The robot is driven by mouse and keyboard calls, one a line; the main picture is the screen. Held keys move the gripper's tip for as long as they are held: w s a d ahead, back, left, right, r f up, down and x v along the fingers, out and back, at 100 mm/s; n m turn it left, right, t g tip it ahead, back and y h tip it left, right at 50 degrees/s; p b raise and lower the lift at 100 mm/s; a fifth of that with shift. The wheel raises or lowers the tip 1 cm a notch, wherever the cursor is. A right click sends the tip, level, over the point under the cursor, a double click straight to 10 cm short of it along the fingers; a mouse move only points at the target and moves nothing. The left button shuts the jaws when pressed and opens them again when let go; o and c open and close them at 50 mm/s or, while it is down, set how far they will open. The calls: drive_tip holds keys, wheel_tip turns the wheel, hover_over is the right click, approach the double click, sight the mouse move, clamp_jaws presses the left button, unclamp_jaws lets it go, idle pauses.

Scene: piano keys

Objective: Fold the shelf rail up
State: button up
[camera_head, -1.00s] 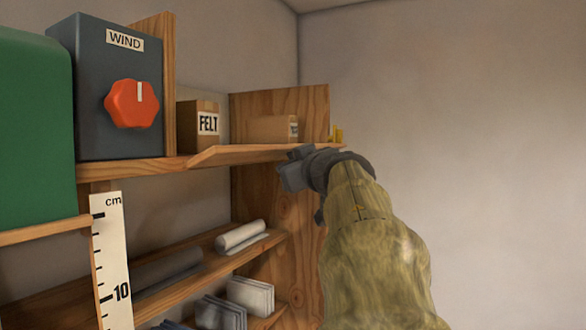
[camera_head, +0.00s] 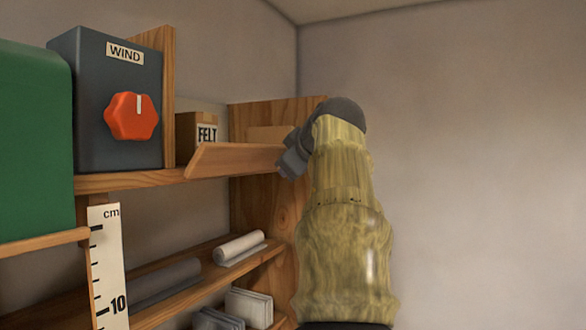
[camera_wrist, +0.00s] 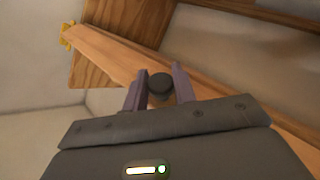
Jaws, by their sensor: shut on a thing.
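The shelf rail (camera_head: 228,159) is a long wooden strip along the front edge of the upper shelf. It is tilted partway up, leaning outward, neither flat nor fully upright. In the wrist view the rail (camera_wrist: 115,57) runs diagonally behind the fingers. A dark round knob (camera_wrist: 160,85) sits between my two fingertips, against the rail. My gripper (camera_head: 289,160) is at the rail's right end and is shut on the knob. In the head view my gripper and arm hide the knob and the rail's right end.
On the upper shelf behind the rail stand a FELT box (camera_head: 198,133) and another cardboard box (camera_head: 268,134), partly hidden. A grey WIND box (camera_head: 120,98) with a red knob stands left. Lower shelves hold a roll (camera_head: 240,247). The space to the right is clear.

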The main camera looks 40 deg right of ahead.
drive_tip(key=shift+w+r+n+g, duration=0.15)
drive_tip(key=shift+r+n+g, duration=0.2)
drive_tip(key=shift+g, duration=0.15)
idle(0.4)
drive_tip(key=o, duration=0.9)
drive_tip(key=v, duration=1.7)
drive_tip(key=shift+a+r, duration=0.2)
drive_tip(key=shift+a, duration=0.05)
